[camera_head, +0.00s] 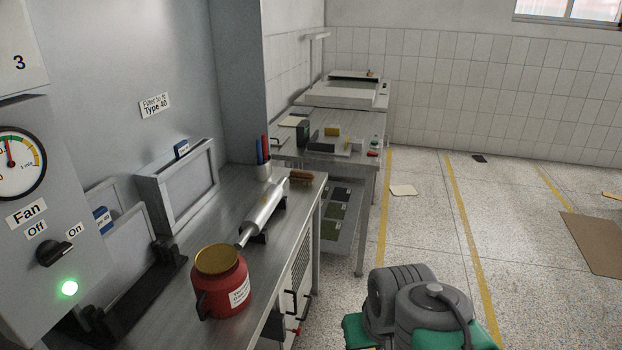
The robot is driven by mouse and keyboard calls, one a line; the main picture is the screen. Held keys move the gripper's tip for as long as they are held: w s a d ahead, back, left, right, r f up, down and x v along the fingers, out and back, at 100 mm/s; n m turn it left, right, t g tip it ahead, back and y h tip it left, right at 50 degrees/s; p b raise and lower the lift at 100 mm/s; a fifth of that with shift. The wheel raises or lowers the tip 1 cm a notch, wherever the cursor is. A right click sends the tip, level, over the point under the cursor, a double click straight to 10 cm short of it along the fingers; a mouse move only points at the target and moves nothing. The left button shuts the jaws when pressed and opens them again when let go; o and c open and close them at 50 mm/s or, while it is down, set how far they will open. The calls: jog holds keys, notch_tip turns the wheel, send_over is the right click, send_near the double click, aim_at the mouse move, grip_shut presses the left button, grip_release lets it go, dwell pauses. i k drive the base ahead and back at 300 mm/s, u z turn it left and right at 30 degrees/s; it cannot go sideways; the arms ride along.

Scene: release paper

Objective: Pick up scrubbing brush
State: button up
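A small brown block-shaped object (301,176), which looks like the scrubbing brush, lies flat at the far right corner of the near metal workbench (310,197). It is small in the picture, so its bristles are hard to make out. It lies just beyond the end of a silver cylinder. Nothing of mine touches it. Grey and green links of my arm show at the bottom right, over the floor and well apart from the bench. My gripper cannot be made out in this view.
The silver cylinder (266,206) rests on dark supports, a red pot (222,287) stands nearer, and a pen cup (264,171) stands behind. Filter frames (187,185) and the fan panel (48,210) line the left. Another bench (350,117) stands beyond. The floor (420,225) at right is mostly open.

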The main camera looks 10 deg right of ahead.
aim_at(305, 178)
jog(key=z, duration=0.65)
jog(key=i, duration=3.45)
jog(key=u, duration=4.9)
